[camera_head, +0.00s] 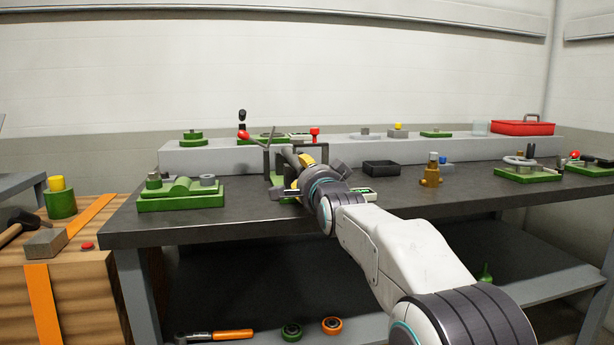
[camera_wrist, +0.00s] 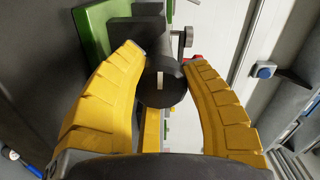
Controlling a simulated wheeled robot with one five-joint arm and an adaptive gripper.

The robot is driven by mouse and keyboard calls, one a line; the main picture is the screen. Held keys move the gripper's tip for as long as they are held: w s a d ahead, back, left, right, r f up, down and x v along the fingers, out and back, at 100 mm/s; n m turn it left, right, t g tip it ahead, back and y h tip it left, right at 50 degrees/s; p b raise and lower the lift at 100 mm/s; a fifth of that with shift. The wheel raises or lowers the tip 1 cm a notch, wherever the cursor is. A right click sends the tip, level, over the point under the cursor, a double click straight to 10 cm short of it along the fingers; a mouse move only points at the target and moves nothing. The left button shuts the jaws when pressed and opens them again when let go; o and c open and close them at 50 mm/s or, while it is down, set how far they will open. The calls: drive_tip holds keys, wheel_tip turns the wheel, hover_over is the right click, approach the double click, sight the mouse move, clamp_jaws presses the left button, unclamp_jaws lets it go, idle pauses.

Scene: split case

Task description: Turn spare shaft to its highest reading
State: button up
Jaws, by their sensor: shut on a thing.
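In the wrist view the two yellow fingers of my gripper (camera_wrist: 162,72) are closed around a dark round shaft end (camera_wrist: 160,92). A short pale mark on its face stands roughly upright in that picture. Behind it are a dark block and a green base (camera_wrist: 97,38). In the head view my gripper (camera_head: 300,162) is at the dark frame (camera_head: 272,165) on the bench, with my arm reaching in from the lower right. My wrist hides most of the shaft there. No scale or reading is legible.
The dark bench (camera_head: 130,226) carries a green fixture (camera_head: 180,201) to the left and a black tray (camera_head: 381,168) and a brass fitting (camera_head: 431,177) to the right. A grey raised shelf (camera_head: 220,155) with small parts runs behind. A wooden crate (camera_head: 60,275) stands at the left.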

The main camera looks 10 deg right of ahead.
drive_tip(key=shift+d+r, duration=0.2)
drive_tip(key=shift+r, duration=0.15)
drive_tip(key=o, duration=0.9)
drive_tip(key=shift+d, duration=0.1)
drive_tip(key=o, duration=0.3)
drive_tip(key=shift+f, duration=0.25)
drive_tip(key=s, duration=1.2)
drive_tip(key=shift+r, duration=0.1)
